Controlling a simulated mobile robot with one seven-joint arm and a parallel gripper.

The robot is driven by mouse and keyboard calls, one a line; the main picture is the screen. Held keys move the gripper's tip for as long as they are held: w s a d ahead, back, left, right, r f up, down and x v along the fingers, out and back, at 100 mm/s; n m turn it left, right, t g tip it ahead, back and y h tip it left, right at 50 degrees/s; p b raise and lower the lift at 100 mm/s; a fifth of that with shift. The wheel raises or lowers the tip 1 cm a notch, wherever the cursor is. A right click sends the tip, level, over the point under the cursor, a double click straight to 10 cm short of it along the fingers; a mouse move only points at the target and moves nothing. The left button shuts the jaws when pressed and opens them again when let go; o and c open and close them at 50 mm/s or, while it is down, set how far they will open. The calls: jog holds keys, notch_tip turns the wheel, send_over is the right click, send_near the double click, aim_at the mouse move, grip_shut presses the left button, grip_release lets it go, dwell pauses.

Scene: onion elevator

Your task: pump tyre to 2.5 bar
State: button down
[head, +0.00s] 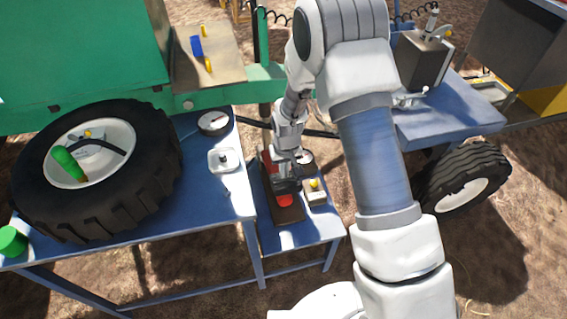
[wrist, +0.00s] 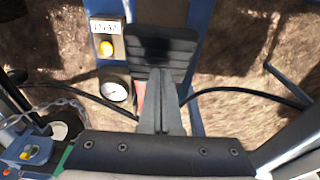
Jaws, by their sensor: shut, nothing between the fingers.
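The tyre (head: 150,185) with a white rim lies on the blue table at left. A green-handled piece (head: 68,163) with a dark hose lies across its rim. A round gauge (head: 214,122) sits on the table right of the tyre; its reading is too small to tell. On a lower blue stand is a foot pump with a black ribbed pedal (wrist: 160,55) and a red part (head: 285,200). A small dial gauge (wrist: 115,90) is beside it. My gripper (head: 287,187) is shut and empty over the pedal; in the wrist view its fingertips (wrist: 160,72) overlap the pedal's near edge. Contact cannot be told.
A box with a yellow button (wrist: 106,48) stands beside the pump. A white square tray (head: 224,162) and a green cylinder (head: 12,242) are on the left table. Another blue table (head: 450,118) with a grey metal box is at right. Dark hoses run past the pump.

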aim_at(288, 186)
jog(key=shift+s+f, duration=0.1)
jog(key=shift+f, duration=0.2)
jog(key=s+f+b, duration=0.1)
jog(key=f, duration=0.2)
jog(key=s+f+b, duration=0.1)
jog(key=f+b, duration=0.1)
jog(key=f, duration=0.1)
jog(key=s+d+f+b, duration=0.1)
jog(key=f+b, duration=0.1)
jog(key=f, duration=0.1)
jog(key=shift+s, duration=0.15)
jog(key=shift+f, duration=0.1)
jog(key=r+p, duration=0.3)
jog(key=r, duration=0.2)
jog(key=shift+w+r, duration=0.1)
jog(key=shift+w, duration=0.1)
jog(key=s+d+r+p, duration=0.1)
jog(key=s+r+p, duration=0.2)
jog(key=s+r, duration=0.2)
notch_tip(288, 186, up, 4)
jog(key=shift+d+f+p, duration=0.15)
jog(key=shift+f+p, duration=0.1)
jog(key=shift+p, duration=0.05)
dwell(0.8)
